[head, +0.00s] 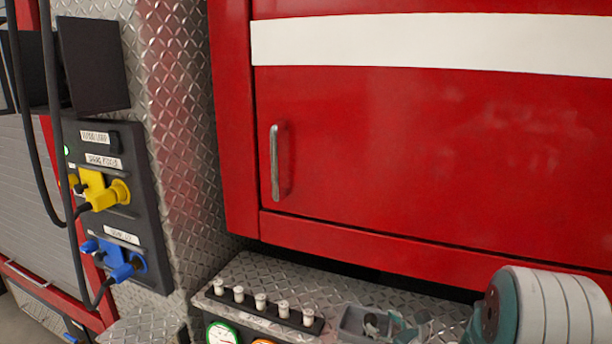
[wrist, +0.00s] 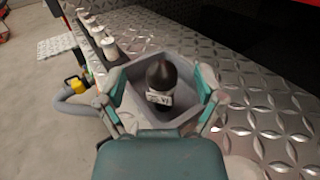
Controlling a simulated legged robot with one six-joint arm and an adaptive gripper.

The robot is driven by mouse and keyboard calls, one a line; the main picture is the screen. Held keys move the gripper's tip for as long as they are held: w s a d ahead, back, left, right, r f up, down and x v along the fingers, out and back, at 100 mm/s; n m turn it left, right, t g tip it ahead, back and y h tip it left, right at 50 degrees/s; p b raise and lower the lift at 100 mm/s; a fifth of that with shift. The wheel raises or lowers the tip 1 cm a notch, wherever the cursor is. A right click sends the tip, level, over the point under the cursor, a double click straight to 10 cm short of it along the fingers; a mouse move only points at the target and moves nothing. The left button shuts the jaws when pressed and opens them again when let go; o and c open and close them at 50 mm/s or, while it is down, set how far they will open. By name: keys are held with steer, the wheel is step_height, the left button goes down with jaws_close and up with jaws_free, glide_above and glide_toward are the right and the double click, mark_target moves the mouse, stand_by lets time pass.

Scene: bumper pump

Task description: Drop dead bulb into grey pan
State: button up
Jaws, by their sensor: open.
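The grey pan (wrist: 185,123) sits on the diamond-plate bumper; it also shows in the head view (head: 350,320), partly covered by my gripper. The dead bulb (wrist: 160,78), dark with a pale labelled band, stands roughly upright inside the pan's outline in the wrist view. My gripper (wrist: 161,92) is open over the pan, with one teal finger on each side of the bulb and a gap to each. My gripper also shows at the bottom of the head view (head: 398,325). The bulb's lower end is hidden or too small to make out.
A dark rack with several white bulbs (head: 260,302) stands left of the pan. A red locker door (head: 430,150) with a metal handle (head: 277,162) rises behind the bumper (head: 270,268). A panel with yellow plugs (head: 105,193) and blue plugs (head: 120,268) is at left.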

steer(key=v, duration=0.8)
steer(key=shift+s+d, duration=0.15)
steer(key=s+a+r+n+g+y, duration=0.1)
steer(key=s+a+r+n+g, duration=0.2)
steer(key=s+a+n+g, duration=0.4)
steer(key=s+a+r+n+g+y, duration=0.1)
steer(key=s+a+r+n+g, duration=0.2)
steer(key=s+a+n+g, duration=0.45)
steer(key=s+d+r+n+t+h, duration=0.5)
steer(key=s+d+r+n+h, duration=0.2)
steer(key=n+h, duration=0.4)
steer(key=n, duration=0.4)
steer(key=shift+s+d+h, duration=0.2)
steer(key=shift+d+h, duration=0.2)
